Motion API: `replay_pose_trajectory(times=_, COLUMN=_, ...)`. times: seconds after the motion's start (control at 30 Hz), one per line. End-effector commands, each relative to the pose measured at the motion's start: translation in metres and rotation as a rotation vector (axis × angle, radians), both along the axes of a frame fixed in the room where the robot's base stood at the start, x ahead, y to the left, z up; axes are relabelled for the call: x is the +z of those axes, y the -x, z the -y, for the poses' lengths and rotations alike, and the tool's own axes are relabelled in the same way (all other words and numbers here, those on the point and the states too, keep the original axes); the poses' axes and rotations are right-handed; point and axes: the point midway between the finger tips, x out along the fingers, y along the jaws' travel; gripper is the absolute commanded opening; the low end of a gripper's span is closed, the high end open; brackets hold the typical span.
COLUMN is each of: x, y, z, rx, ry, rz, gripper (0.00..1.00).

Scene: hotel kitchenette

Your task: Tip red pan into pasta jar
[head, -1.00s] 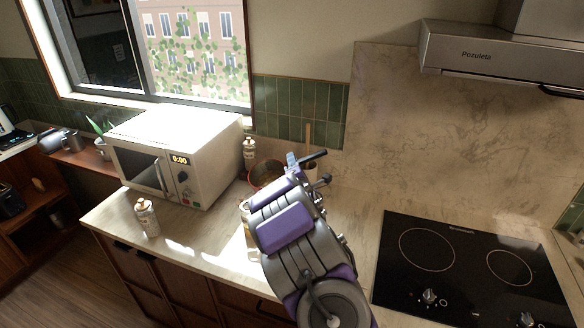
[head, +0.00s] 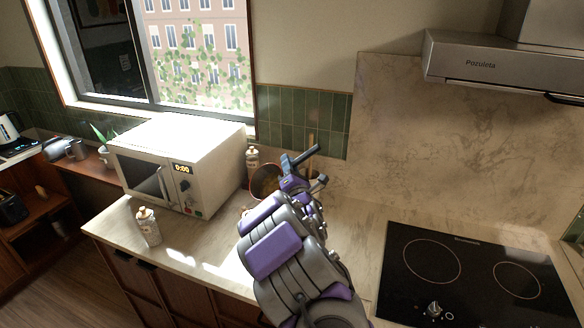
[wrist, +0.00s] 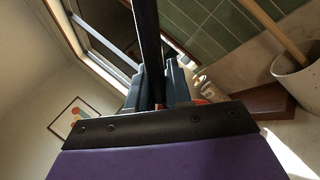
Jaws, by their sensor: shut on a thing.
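The red pan (head: 264,181) is in the head view, right of the microwave and above the counter, tilted, with its brownish inside showing. My gripper (head: 292,180) is shut on the pan's dark handle (head: 303,156), which slants up to the right. In the wrist view the handle (wrist: 148,45) runs up between the fingers of my gripper (wrist: 155,88). Only a small red patch beside the fingers there may be the pan. I cannot make out the pasta jar; my arm hides the counter below the pan.
A white microwave (head: 180,165) stands close left of the pan. One bottle (head: 148,227) stands on the front counter, another (head: 253,160) behind the pan. A utensil crock (wrist: 298,82) with a wooden handle stands nearby. The black hob (head: 465,275) is clear at the right.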

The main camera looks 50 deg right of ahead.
Motion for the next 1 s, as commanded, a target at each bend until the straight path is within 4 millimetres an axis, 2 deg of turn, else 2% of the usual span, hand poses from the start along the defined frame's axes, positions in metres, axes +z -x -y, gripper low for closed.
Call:
replay_pose_trajectory(times=0.47, x=0.011, y=-0.002, z=-0.016, rx=0.000, ry=0.187, rz=-0.020, gripper=0.00)
replay_pose_trajectory(times=1.0, x=0.019, y=-0.006, z=-0.047, rx=0.003, ry=0.397, rz=-0.043, gripper=0.00)
